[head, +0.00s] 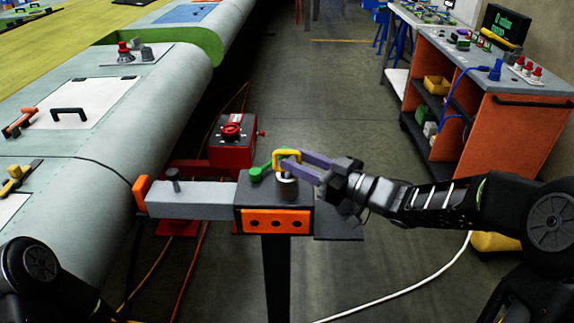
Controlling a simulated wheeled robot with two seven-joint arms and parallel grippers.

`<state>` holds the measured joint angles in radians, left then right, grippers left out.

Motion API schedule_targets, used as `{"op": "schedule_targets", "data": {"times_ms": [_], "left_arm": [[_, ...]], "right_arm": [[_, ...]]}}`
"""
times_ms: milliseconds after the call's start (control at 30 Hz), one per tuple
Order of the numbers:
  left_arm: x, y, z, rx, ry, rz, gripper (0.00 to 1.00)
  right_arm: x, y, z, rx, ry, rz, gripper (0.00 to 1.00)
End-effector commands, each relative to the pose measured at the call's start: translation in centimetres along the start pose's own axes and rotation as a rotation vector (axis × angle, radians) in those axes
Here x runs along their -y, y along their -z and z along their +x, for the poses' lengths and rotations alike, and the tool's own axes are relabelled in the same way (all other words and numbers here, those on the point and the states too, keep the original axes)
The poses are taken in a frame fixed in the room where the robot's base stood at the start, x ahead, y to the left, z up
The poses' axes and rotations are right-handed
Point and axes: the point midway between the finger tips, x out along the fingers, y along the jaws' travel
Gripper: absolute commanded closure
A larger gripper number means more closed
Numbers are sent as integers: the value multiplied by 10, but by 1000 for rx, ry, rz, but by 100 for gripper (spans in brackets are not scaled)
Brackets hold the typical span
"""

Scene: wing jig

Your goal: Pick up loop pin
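The loop pin (287,154) shows as a yellow loop standing above a silver collar on the dark block of the jig stand (247,197). A green piece with a round knob lies beside the loop on its left. My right gripper (291,162) reaches in from the right, its purple fingers at the loop with a gap between them. The fingertips overlap the loop in the picture, so I cannot tell whether they grip it or only stand around it. The pin's lower part is hidden. My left gripper is out of view; only part of my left arm shows at bottom left.
The grey wing (105,120) with several handles and fittings runs along the left. A red unit (232,145) stands on the floor behind the jig. An orange workbench (515,140) stands at the right. Cables cross the floor; the aisle behind is clear.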

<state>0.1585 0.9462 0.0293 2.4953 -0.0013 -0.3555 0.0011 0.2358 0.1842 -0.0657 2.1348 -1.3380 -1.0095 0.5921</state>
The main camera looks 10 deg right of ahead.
Motion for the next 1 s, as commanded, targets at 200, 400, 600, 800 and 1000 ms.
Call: {"op": "schedule_targets", "data": {"times_ms": [200,400,600,800,1000], "left_arm": [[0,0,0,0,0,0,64],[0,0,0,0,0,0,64],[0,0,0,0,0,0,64],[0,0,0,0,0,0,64],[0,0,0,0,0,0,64]], "right_arm": [[0,-1,4,1,-2,0,64],[0,-1,4,1,-2,0,64],[0,-1,4,1,-2,0,64],[0,-1,4,1,-2,0,77],[0,-1,4,1,-2,0,93]]}}
